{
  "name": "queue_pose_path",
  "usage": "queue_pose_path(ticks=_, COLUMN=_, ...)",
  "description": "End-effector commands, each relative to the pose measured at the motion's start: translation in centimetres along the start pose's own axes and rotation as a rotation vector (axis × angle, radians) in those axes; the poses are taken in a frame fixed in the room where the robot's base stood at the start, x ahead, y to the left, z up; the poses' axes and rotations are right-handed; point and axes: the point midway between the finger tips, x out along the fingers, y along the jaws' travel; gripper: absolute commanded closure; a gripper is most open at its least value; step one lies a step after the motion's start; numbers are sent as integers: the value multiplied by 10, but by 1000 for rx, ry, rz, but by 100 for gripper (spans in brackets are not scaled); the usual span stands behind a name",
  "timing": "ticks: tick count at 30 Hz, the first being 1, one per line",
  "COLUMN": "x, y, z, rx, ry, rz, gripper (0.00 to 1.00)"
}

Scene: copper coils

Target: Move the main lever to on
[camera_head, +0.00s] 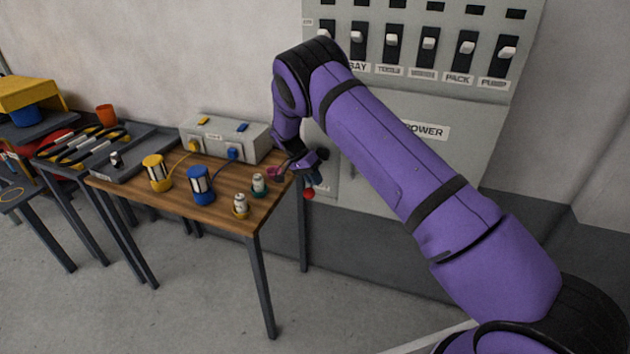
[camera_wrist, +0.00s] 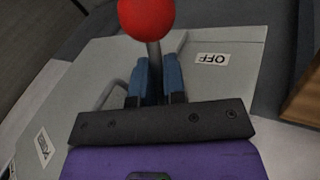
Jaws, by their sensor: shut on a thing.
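The main lever is a grey rod with a red ball knob (camera_wrist: 146,17) at its end. In the wrist view the knob stands just beyond my gripper (camera_wrist: 158,75), whose blue fingers are shut on the lever's rod. In the head view the red knob (camera_head: 309,193) shows just below my gripper (camera_head: 308,178), low on the grey power panel (camera_head: 350,150). The lever points down, near the OFF label (camera_wrist: 213,59). A second label (camera_wrist: 43,146) lies at the other end of the panel, its text hard to read. The lever's base is hidden by my gripper.
A row of breaker switches (camera_head: 428,42) is above the panel. The floor in front is clear.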

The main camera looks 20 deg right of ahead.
Motion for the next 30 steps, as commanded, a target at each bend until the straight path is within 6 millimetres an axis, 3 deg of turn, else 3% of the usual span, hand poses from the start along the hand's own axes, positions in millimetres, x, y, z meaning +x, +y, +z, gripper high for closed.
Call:
queue_pose_path(ticks=15, x=-28, y=18, z=3, rx=-185, ry=-302, rz=73, gripper=100)
queue_pose_path(ticks=30, x=-36, y=23, z=3, rx=-241, ry=-390, rz=97, gripper=100)
